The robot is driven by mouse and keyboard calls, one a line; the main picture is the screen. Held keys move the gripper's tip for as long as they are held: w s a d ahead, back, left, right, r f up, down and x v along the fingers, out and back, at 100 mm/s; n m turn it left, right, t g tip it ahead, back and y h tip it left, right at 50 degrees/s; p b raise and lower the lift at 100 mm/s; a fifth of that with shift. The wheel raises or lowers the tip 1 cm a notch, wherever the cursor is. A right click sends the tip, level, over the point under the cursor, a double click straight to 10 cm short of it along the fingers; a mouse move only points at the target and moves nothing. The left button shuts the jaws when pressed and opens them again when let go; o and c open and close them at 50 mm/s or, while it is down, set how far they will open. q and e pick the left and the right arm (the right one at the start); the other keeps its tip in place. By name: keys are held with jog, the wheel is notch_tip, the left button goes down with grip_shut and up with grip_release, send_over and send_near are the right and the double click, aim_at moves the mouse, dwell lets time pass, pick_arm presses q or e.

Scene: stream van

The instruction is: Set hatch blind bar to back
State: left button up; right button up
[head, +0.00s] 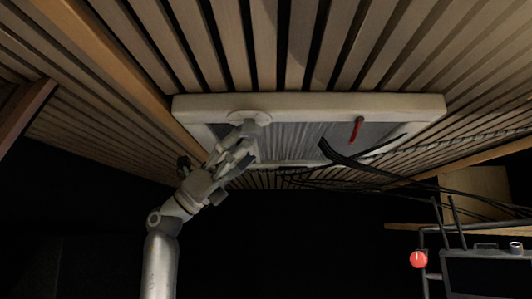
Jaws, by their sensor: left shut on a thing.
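The roof hatch has a pale rectangular frame (400,104) in the slatted ceiling. A grey pleated blind (290,135) spans much of its opening. My left gripper (241,143) reaches up to the left part of the hatch and is shut at a pale round fitting (248,117) by the frame's inner edge. It appears to hold the hatch blind bar there, but the fingers hide the grip and the bar cannot be made out clearly. My right gripper is not in view.
A red handle (356,130) hangs at the hatch's right part. Black cables (345,158) run from the hatch towards the right. A rack with dark equipment (485,273) and a red ball (419,260) stand at lower right. Below the hatch it is dark.

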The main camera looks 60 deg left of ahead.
pick_arm(q)
jog(key=shift+s+a, duration=0.25)
jog(key=shift+s, duration=0.25)
jog(key=o, duration=1.4)
jog(key=shift+c, duration=0.2)
jog(key=shift+f, duration=0.1)
jog(key=v, duration=1.2)
